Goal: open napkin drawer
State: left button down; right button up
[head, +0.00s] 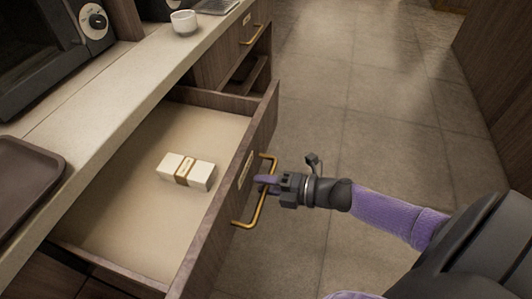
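The napkin drawer (214,225) is pulled well out from under the counter. Its brass bar handle (249,220) is on the front panel. Inside lies a white napkin pack (201,176) with a brown band. My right gripper (266,183) is at the handle, its purple fingertips around or against the bar near its far end. The handle and the small size hide whether the fingers are closed tight on it. My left gripper is not in view.
The counter (102,118) runs along the left with a brown tray (28,183), a dark appliance (45,50) and a white cup (184,22). Another handled drawer (246,36) is farther back, above an open shelf. The tiled floor (350,90) to the right is clear.

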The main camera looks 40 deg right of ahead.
jog(key=shift+o, duration=0.5)
jog(key=shift+s+d+r, duration=0.1)
jog(key=p+v, duration=0.2)
jog(key=v, duration=0.7)
jog(key=shift+s+d+p, duration=0.2)
jog(key=shift+s+p, duration=0.1)
jog(key=shift+p, duration=0.1)
